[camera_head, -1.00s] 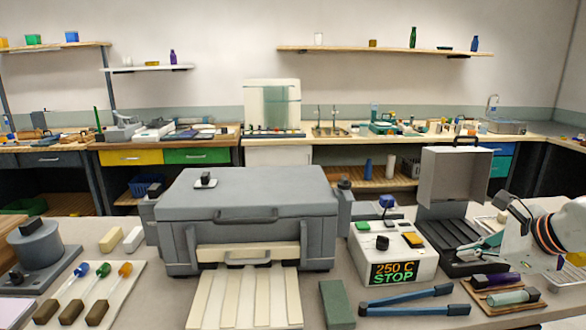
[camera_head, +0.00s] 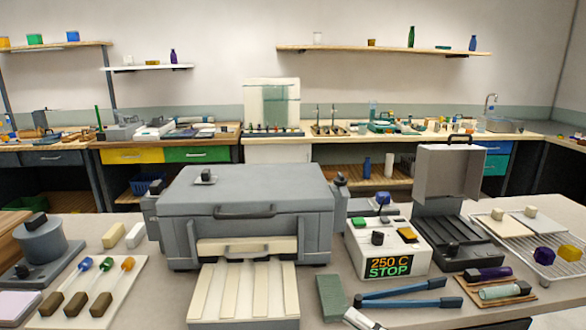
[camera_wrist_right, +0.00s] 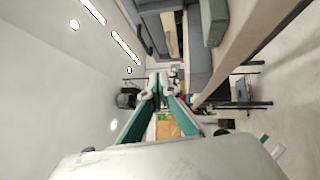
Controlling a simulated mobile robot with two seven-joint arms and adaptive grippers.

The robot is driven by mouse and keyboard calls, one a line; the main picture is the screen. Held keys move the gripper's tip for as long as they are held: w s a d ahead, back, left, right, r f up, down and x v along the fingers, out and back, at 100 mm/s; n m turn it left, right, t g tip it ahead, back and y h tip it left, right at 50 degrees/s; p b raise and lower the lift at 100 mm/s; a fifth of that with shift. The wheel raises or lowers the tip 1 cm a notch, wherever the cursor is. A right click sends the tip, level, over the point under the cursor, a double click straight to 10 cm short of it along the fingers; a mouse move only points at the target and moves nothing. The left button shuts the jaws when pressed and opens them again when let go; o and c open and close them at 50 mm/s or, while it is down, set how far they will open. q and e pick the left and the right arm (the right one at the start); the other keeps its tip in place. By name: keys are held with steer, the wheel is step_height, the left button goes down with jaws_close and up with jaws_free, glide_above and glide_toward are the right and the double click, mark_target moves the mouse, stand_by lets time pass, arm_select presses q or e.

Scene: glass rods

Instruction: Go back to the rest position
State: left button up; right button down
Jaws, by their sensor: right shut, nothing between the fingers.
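My right gripper (camera_wrist_right: 159,84) shows in the right wrist view with its teal-lined fingers drawn together and nothing between them. It points away from the tabletop, toward the room. My left gripper is in neither view.
A grey lidded furnace (camera_head: 245,190) fills the table's middle. A controller reading 250 C STOP (camera_head: 385,243), an open grey case (camera_head: 449,176), blue tongs (camera_head: 410,302), rods on a wooden tray (camera_head: 528,292) and a wire rack (camera_head: 541,262) stand to its right.

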steer(key=s+d+f+m+h, duration=0.3)
steer(key=f+m+h, duration=0.1)
steer(key=f+m, duration=0.35)
steer(key=s+d+f+m+t+h, duration=0.1)
steer(key=s+d+f+m+h, duration=0.2)
steer(key=f+m, duration=0.45)
steer(key=s+d+f+m+h, duration=0.2)
steer(key=f+m+h, duration=0.3)
steer(key=f, duration=0.4)
steer(key=s+f+m+g, duration=0.3)
steer(key=s+f+m, duration=0.1)
steer(key=s+f, duration=0.4)
steer(key=shift+s+a+f+m+h, duration=0.15)
steer(key=shift+s+f+m+h, duration=0.2)
steer(key=shift+s+h, duration=0.1)
